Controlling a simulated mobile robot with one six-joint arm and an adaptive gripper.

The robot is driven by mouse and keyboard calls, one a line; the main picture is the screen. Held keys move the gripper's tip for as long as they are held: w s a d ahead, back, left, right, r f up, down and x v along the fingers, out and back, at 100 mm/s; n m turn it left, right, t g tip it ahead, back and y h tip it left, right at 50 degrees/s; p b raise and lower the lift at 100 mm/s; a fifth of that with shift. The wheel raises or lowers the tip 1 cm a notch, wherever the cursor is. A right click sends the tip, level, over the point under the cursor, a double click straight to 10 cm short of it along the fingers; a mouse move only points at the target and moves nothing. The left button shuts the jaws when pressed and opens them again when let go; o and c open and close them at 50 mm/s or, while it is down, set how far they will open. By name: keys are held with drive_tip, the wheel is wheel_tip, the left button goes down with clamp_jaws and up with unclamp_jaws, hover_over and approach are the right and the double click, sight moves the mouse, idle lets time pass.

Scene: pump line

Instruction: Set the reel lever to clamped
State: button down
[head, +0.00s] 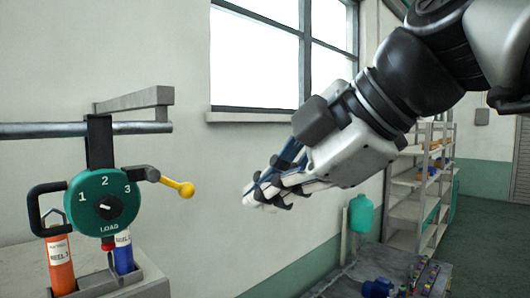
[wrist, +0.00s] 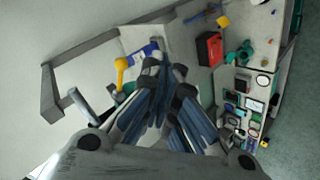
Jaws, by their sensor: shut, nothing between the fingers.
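A lever with a yellow ball end (head: 183,188) sticks out to the right of a round green dial (head: 103,203) marked 1, 2, 3 and LOAD. It slopes slightly down to the right; no clamped mark can be read. The yellow ball also shows in the wrist view (wrist: 121,64), left of the fingertips. My gripper (head: 256,194) is shut and empty. It is in the air to the right of the yellow ball, apart from it in the head view. My fingers hide part of the wrist view.
An orange tube (head: 60,262) and a blue tube (head: 123,252) with labels stand below the dial. A grey bar (head: 50,130) runs along the wall. In the wrist view, a red box (wrist: 209,49) lies on the bench. Shelves (head: 413,190) stand at right.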

sight(181, 188)
wheel_tip(181, 188, up, 8)
drive_tip(key=a+n+y+p, duration=0.1)
drive_tip(key=a+n+p, duration=0.1)
drive_tip(key=n, duration=0.2)
drive_tip(key=shift+s+n, duration=0.15)
drive_tip(key=shift+n, duration=0.15)
drive_tip(key=shift+a, duration=0.2)
drive_tip(key=p+x, duration=0.1)
drive_tip(key=x, duration=1.2)
drive_tip(key=shift+a+f+p, duration=0.15)
drive_tip(key=shift+a+p, duration=0.2)
